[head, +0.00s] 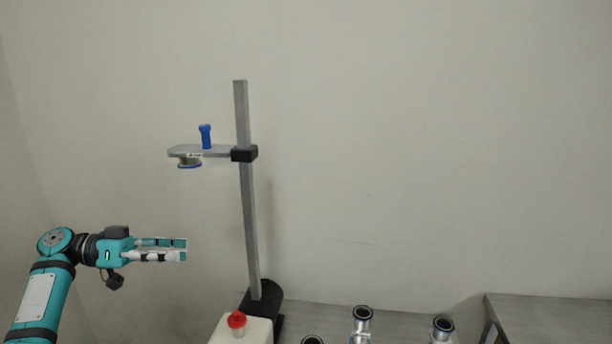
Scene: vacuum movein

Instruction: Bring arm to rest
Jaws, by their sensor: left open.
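My left gripper (186,249) is at the lower left in the head view, at the end of the teal arm that comes in from the left. Its fingers point to the right, one above the other with a small gap, and nothing is between them. It is in free air, left of the grey upright post (247,200) and below the post's side plate. My right gripper is not in view.
The post's side plate (215,152) carries a blue handle (205,137). A white container (254,332) with a red-capped piece (237,322) stands by the black base (264,297). Metal fittings (362,325) stand right of it. A grey table (550,315) is at lower right.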

